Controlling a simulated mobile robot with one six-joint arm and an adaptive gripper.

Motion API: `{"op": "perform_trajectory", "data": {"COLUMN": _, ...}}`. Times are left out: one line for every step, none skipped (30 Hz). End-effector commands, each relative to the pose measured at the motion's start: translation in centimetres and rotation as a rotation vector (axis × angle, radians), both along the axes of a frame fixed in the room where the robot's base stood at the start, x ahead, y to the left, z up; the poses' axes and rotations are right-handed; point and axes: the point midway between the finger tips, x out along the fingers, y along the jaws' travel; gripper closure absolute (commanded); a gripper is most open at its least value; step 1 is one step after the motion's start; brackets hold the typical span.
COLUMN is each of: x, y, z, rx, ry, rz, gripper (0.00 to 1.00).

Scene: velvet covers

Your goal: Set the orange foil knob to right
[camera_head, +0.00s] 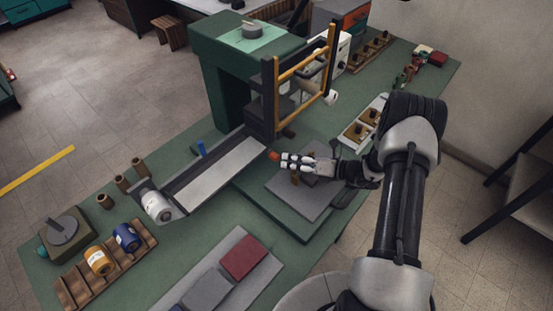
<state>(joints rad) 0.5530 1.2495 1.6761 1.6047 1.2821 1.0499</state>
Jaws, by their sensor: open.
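A small orange knob (273,155) shows at the base of the dark green press-like machine (225,75), by the right end of its pale feed bed (215,175). I cannot tell which way the knob is turned at this size. My gripper (283,160) reaches in from the right, its fingers pointing left at the knob. It is open, and its tips are very close to the knob. I cannot tell whether they touch it. Nothing shows held between the fingers.
A yellow-barred frame (303,72) stands upright just behind my gripper. A grey plate (310,198) lies below it. A white roll (157,206) sits at the bed's left end. Wooden racks (75,289) and a tray with a red block (243,258) lie in front.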

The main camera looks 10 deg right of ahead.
Motion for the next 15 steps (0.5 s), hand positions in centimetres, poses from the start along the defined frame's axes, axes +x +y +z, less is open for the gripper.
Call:
{"op": "perform_trajectory", "data": {"x": 0.6, "y": 1.0, "z": -0.4, "rx": 0.000, "ry": 0.000, "rz": 0.004, "gripper": 0.57}}
{"op": "perform_trajectory", "data": {"x": 0.9, "y": 1.5, "z": -0.6, "rx": 0.001, "ry": 0.000, "rz": 0.006, "gripper": 0.57}}
{"op": "perform_trajectory", "data": {"x": 1.4, "y": 2.1, "z": -0.8, "rx": 0.000, "ry": 0.000, "rz": 0.004, "gripper": 0.57}}
{"op": "perform_trajectory", "data": {"x": 1.7, "y": 2.5, "z": -0.9, "rx": 0.000, "ry": 0.000, "rz": 0.004, "gripper": 0.57}}
{"op": "perform_trajectory", "data": {"x": 2.0, "y": 2.9, "z": -1.0, "rx": 0.000, "ry": -0.001, "rz": 0.005, "gripper": 0.57}}
{"op": "perform_trajectory", "data": {"x": 2.4, "y": 3.3, "z": -1.2, "rx": 0.000, "ry": -0.001, "rz": 0.004, "gripper": 0.57}}
{"op": "perform_trajectory", "data": {"x": 2.6, "y": 3.6, "z": -1.3, "rx": -0.001, "ry": -0.001, "rz": 0.003, "gripper": 0.57}}
{"op": "perform_trajectory", "data": {"x": 2.9, "y": 3.9, "z": -1.4, "rx": -0.001, "ry": 0.000, "rz": 0.004, "gripper": 0.57}}
{"op": "perform_trajectory", "data": {"x": 3.1, "y": 4.2, "z": -1.5, "rx": -0.001, "ry": 0.000, "rz": 0.002, "gripper": 0.57}}
{"op": "perform_trajectory", "data": {"x": 3.3, "y": 4.4, "z": -1.6, "rx": 0.000, "ry": 0.000, "rz": 0.001, "gripper": 0.57}}
{"op": "perform_trajectory", "data": {"x": 3.4, "y": 4.6, "z": -1.7, "rx": 0.000, "ry": 0.001, "rz": 0.002, "gripper": 0.57}}
{"op": "perform_trajectory", "data": {"x": 3.5, "y": 4.8, "z": -1.7, "rx": 0.000, "ry": 0.001, "rz": 0.002, "gripper": 0.57}}
{"op": "perform_trajectory", "data": {"x": 3.6, "y": 4.9, "z": -1.8, "rx": 0.000, "ry": 0.001, "rz": 0.002, "gripper": 0.57}}
{"op": "perform_trajectory", "data": {"x": 3.7, "y": 5.0, "z": -1.8, "rx": 0.000, "ry": 0.000, "rz": 0.001, "gripper": 0.57}}
{"op": "perform_trajectory", "data": {"x": 3.8, "y": 5.0, "z": -1.8, "rx": 0.000, "ry": 0.001, "rz": 0.001, "gripper": 0.57}}
